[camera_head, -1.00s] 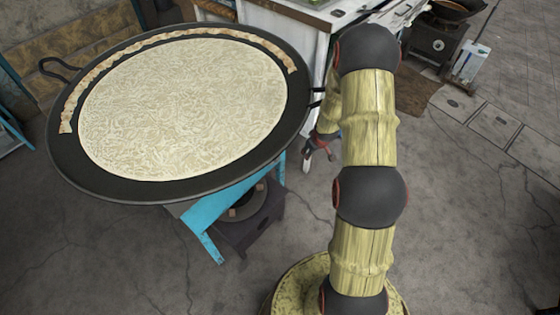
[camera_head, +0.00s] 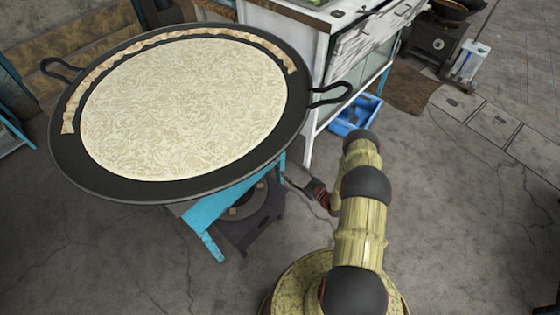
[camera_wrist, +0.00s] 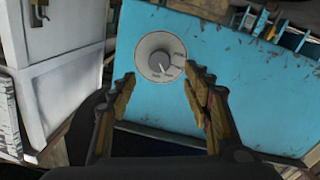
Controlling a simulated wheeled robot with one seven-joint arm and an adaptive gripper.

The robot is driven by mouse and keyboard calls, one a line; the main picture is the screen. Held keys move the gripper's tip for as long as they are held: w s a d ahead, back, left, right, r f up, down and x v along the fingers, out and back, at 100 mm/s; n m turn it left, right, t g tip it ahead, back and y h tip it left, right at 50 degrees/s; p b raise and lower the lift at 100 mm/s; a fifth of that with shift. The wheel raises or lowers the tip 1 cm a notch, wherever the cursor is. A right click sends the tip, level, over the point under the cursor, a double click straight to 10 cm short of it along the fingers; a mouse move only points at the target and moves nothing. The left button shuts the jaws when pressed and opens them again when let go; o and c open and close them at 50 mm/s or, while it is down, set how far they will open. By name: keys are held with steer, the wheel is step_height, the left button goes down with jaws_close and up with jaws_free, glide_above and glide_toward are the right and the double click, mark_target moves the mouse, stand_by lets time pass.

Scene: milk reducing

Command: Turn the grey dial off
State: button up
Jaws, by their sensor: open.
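I cannot tell the exact gap to the dial. In the head view my gripper (camera_head: 298,186) is low beside the blue stand (camera_head: 222,208) under the big pan. The dial is hidden in the head view.
A wide black pan (camera_head: 105,185) with a pale patterned filling sits on the blue stand, its handle (camera_head: 335,96) jutting right. A white cabinet (camera_head: 283,40) stands behind, with a blue crate (camera_head: 355,118) by it.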

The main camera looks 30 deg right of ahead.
mark_target(278, 159)
steer(key=b+x, duration=0.1)
steer(key=x, duration=0.6)
steer(key=shift+w+a, duration=0.1)
steer(key=shift+w, duration=0.15)
steer(key=c, duration=1.2)
steer(key=shift+o, duration=0.2)
